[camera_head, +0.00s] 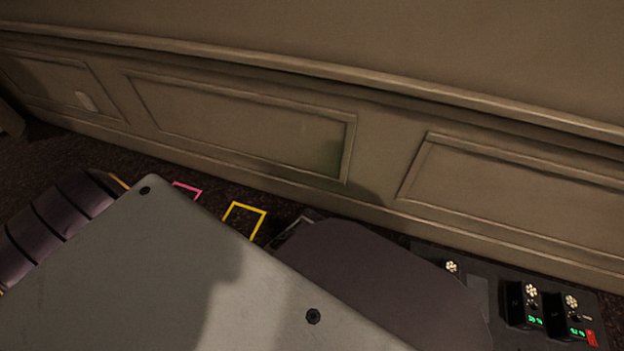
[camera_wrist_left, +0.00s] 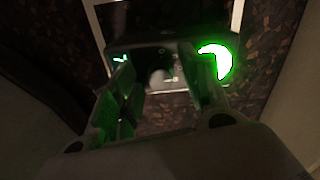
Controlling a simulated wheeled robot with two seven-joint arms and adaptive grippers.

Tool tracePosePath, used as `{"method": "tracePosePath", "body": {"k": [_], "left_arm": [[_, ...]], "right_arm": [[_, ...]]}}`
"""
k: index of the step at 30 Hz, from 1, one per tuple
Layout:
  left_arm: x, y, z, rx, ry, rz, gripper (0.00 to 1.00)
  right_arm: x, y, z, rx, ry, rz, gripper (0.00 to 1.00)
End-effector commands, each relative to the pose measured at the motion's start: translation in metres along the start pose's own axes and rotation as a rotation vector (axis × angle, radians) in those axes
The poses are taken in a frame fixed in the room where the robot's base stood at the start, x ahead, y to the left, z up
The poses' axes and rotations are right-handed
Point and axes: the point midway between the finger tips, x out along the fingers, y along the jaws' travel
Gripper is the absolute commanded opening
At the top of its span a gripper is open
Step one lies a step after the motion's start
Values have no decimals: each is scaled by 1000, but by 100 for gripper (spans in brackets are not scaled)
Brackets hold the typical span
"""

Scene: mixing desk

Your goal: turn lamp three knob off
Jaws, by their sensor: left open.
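In the left wrist view, my left gripper (camera_wrist_left: 156,62) is open, its two fingers lit green. A small rounded knob (camera_wrist_left: 160,77) shows between the fingers, on a dark box. Whether the fingers touch it I cannot tell. A round lamp (camera_wrist_left: 217,62) glows bright green just right of the right finger. No lamp number is readable. In the head view, a large grey surface and a dark rounded shape hide the left gripper and the box it is at. My right gripper is in neither view.
In the head view, dark boxes (camera_head: 522,304) with pale knobs and green displays stand at the lower right. A yellow outline (camera_head: 245,207) and a pink outline (camera_head: 186,185) mark the dark speckled surface. A panelled wall (camera_head: 260,125) runs behind.

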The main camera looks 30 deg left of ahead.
Motion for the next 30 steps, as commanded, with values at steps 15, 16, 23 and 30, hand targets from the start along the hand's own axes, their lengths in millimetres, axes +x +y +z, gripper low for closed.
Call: {"method": "tracePosePath", "body": {"k": [15,16,23,30], "left_arm": [[1,0,0,0,1,0,22],[1,0,0,0,1,0,19],[1,0,0,0,1,0,0],[0,0,0,-22,1,0,0]], "right_arm": [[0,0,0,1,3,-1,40],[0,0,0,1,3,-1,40],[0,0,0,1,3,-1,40],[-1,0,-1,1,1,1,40]]}}
